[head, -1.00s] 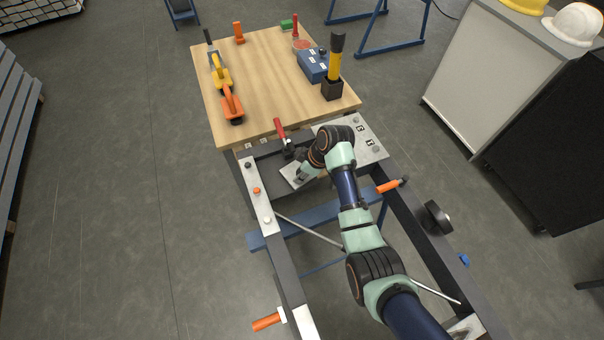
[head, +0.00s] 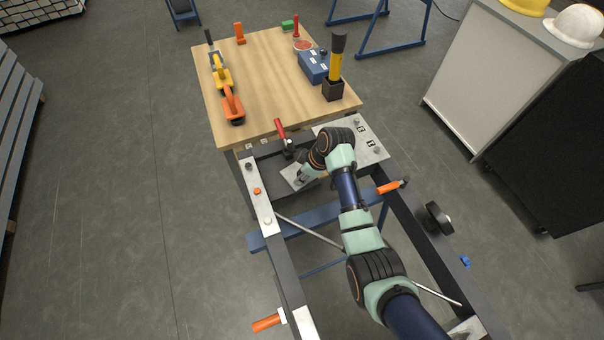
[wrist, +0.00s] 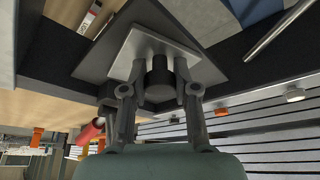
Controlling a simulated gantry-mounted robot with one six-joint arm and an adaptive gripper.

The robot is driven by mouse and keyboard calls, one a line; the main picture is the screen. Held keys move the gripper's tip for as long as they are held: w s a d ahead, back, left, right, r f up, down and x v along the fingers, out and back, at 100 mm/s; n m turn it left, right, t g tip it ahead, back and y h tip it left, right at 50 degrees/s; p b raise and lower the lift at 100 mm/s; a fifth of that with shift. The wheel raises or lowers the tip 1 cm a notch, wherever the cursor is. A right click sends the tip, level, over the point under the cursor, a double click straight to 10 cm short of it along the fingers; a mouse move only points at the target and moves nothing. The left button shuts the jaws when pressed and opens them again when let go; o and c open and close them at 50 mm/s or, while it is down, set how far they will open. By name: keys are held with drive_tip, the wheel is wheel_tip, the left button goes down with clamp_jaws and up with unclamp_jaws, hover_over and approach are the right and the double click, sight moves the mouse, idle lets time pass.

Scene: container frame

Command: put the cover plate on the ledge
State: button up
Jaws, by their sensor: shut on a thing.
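The cover plate (wrist: 187,46) is a light grey square with a dark round knob in its middle. My gripper (wrist: 158,83) is shut on the knob, with one finger on each side, in the wrist view. In the head view the plate (head: 289,173) shows partly beside my gripper (head: 302,180), at the far end of the frame; my wrist hides the rest. A dark flat surface, which looks like the ledge (wrist: 93,66), lies behind the plate in the wrist view. I cannot tell whether the plate touches it.
A red-handled clamp (head: 281,130) stands close behind the plate. Frame rails (head: 283,262) run along both sides, with orange handles (head: 388,187). A wooden table (head: 270,85) beyond holds several tools and a blue box (head: 313,67).

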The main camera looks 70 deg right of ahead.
drive_tip(key=o, duration=1.1)
drive_tip(key=v, duration=1.2)
